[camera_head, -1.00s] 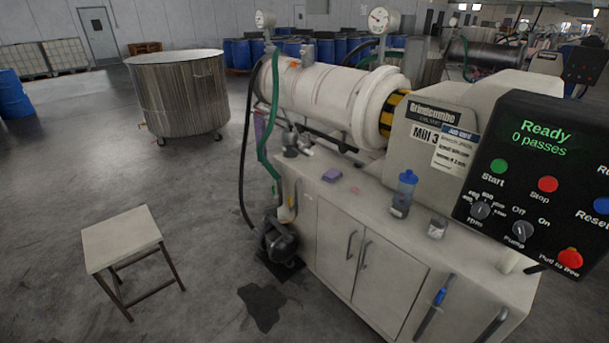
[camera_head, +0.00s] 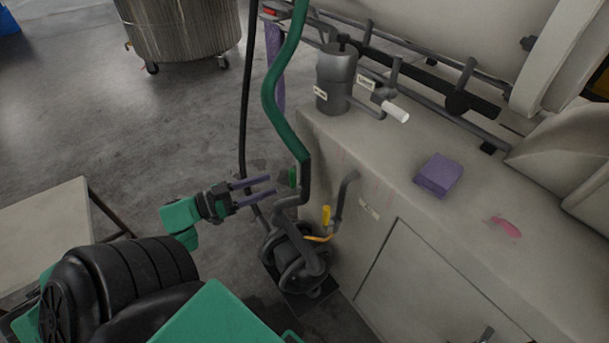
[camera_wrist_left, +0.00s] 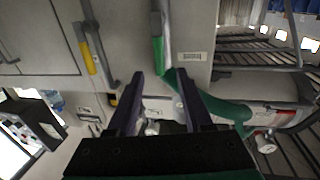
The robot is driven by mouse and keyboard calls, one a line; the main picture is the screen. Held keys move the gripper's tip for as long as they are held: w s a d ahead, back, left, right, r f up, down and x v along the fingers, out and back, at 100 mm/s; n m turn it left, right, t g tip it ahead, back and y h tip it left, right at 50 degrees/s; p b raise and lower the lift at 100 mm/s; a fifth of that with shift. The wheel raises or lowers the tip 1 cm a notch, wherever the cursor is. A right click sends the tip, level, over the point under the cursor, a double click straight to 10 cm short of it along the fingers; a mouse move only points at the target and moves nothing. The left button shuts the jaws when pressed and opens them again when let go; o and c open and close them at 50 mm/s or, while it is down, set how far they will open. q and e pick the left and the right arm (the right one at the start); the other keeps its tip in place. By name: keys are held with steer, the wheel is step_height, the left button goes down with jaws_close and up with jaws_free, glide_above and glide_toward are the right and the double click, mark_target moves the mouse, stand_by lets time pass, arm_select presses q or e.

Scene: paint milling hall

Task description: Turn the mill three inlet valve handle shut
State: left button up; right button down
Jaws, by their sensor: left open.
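My left gripper (camera_head: 272,186) is open, with two dark, parallel fingers pointing right toward the pump piping; nothing shows between them in the head view. Just beyond the fingertips, a small green handle (camera_head: 293,178) sits beside the green hose's lower end. A yellow lever handle (camera_head: 326,215) stands upright at the pipe by the cabinet side, right of the fingers and apart from them. In the left wrist view, the open fingers (camera_wrist_left: 160,75) have the green handle (camera_wrist_left: 158,52) ahead and the yellow handle (camera_wrist_left: 88,57) to the left. I cannot read which is the inlet valve. My right gripper is out of view.
A pump (camera_head: 295,262) stands on the floor below the handles. The green hose (camera_head: 272,95) and a black hose (camera_head: 246,100) hang nearby. The mill cabinet (camera_head: 390,270) bounds the right.

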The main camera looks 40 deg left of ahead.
arm_select(q)
steer(key=b+x, duration=0.1)
steer(key=x, duration=1)
steer(key=shift+r, duration=0.25)
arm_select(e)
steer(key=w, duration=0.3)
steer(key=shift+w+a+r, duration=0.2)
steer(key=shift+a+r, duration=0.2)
arm_select(q)
steer(key=shift+d, duration=0.1)
jaws_close()
